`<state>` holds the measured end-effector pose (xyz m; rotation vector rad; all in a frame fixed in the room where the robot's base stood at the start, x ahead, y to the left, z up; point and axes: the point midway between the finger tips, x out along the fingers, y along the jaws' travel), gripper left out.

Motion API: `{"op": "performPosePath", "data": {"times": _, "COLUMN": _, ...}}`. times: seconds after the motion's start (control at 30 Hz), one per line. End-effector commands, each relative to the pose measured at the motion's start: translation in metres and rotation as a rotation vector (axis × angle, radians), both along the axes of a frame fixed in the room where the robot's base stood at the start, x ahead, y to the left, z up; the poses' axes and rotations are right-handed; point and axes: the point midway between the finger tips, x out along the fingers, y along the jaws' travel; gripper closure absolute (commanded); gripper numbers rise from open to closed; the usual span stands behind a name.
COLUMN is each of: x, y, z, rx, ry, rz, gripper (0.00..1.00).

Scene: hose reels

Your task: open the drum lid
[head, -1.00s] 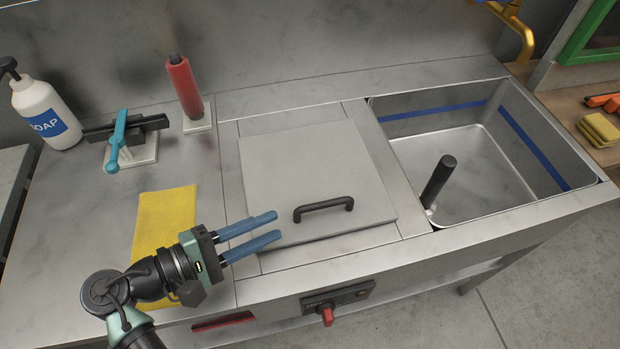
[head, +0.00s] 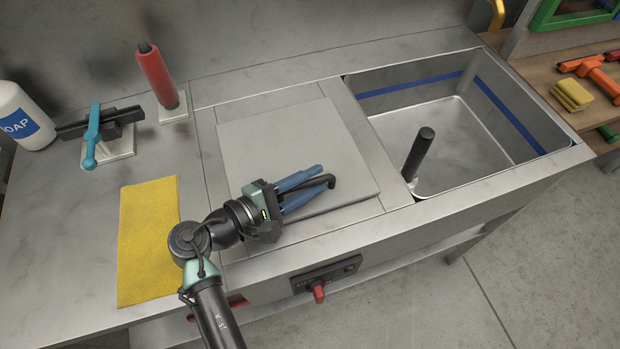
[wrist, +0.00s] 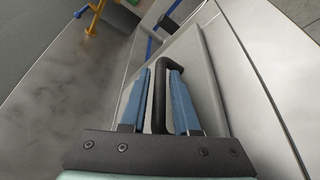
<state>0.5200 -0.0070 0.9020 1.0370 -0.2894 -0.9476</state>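The lid (head: 270,140) is a flat grey square panel lying closed in the steel counter in the head view; it also shows in the wrist view (wrist: 207,85). Its black bar handle (head: 330,181) is near the front edge and partly hidden by my fingers. My gripper (head: 325,176) is over the handle with its blue fingers apart. In the wrist view the handle (wrist: 159,95) runs between the two fingers (wrist: 160,72), with small gaps visible toward the finger bases. Contact at the fingertips is unclear.
An open basin (head: 465,150) with a black post (head: 419,152) is right of the lid. A yellow cloth (head: 148,240), a red bottle (head: 158,76), a teal-handled tool (head: 92,138) and a soap bottle (head: 22,118) are left. A red knob (head: 318,292) is on the front panel.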

Motion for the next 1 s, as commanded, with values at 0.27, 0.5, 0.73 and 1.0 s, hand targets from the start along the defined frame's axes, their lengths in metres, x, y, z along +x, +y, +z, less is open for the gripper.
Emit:
{"op": "performPosePath", "data": {"times": 0.27, "x": 0.0000, "y": 0.0001, "z": 0.0000, "rx": 0.000, "ry": 0.000, "rz": 0.000, "gripper": 0.85}}
{"op": "performPosePath", "data": {"times": 0.5, "x": -0.0001, "y": 0.0004, "z": 0.0000, "rx": 0.000, "ry": 0.000, "rz": 0.000, "gripper": 1.00}}
{"op": "performPosePath", "data": {"times": 0.73, "x": -0.0002, "y": 0.0005, "z": 0.0000, "rx": 0.001, "ry": 0.000, "rz": 0.001, "gripper": 1.00}}
{"op": "performPosePath", "data": {"times": 1.0, "x": -0.0002, "y": 0.0006, "z": 0.0000, "rx": 0.001, "ry": 0.000, "rz": 0.001, "gripper": 1.00}}
